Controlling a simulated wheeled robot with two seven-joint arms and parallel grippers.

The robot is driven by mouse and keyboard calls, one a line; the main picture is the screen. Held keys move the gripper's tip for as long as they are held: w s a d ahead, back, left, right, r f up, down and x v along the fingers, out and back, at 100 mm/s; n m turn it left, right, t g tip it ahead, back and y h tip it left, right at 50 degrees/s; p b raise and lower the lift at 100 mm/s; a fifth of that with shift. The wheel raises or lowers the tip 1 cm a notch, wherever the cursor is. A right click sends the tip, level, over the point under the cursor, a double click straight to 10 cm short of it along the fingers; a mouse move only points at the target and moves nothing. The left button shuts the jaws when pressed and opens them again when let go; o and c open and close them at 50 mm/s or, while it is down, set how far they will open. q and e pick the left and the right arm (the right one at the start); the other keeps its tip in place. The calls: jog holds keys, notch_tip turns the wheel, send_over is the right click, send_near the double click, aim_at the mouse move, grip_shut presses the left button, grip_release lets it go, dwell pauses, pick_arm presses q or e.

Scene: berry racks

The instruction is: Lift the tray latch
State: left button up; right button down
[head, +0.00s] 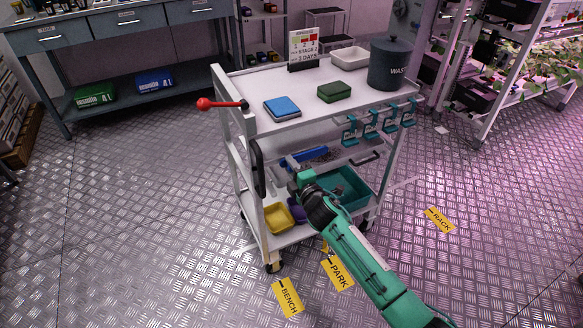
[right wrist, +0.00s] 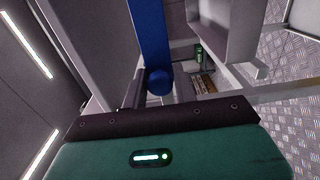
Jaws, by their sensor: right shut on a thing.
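The tray latch appears as a blue bar (head: 307,156) under the white top of the cart. In the right wrist view the blue bar (right wrist: 152,35) runs down to a round blue end close in front of my gripper's dark edge. My right gripper (head: 299,175) reaches into the cart from the lower right, at the bar's near side. It is shut on the blue bar's end, as far as I can tell; the fingertips are mostly hidden. My left gripper is not in view.
The white cart (head: 335,75) carries a blue box (head: 282,107), a green box (head: 334,91) and a waste bin (head: 390,64). A red-knobbed lever (head: 222,104) sticks out left. A teal bin (head: 345,188) and yellow bin (head: 278,218) stand below. Open floor surrounds the cart.

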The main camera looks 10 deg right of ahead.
jog(key=shift+d+r, duration=0.1)
jog(key=c, duration=1.2)
grip_release()
pick_arm(q)
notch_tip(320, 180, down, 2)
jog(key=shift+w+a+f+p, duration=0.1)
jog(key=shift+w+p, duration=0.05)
jog(key=shift+p, duration=0.45)
pick_arm(e)
jog(key=v, duration=1.3)
jog(key=shift+s, duration=0.35)
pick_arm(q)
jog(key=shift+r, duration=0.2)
pick_arm(e)
jog(key=shift+d, duration=0.1)
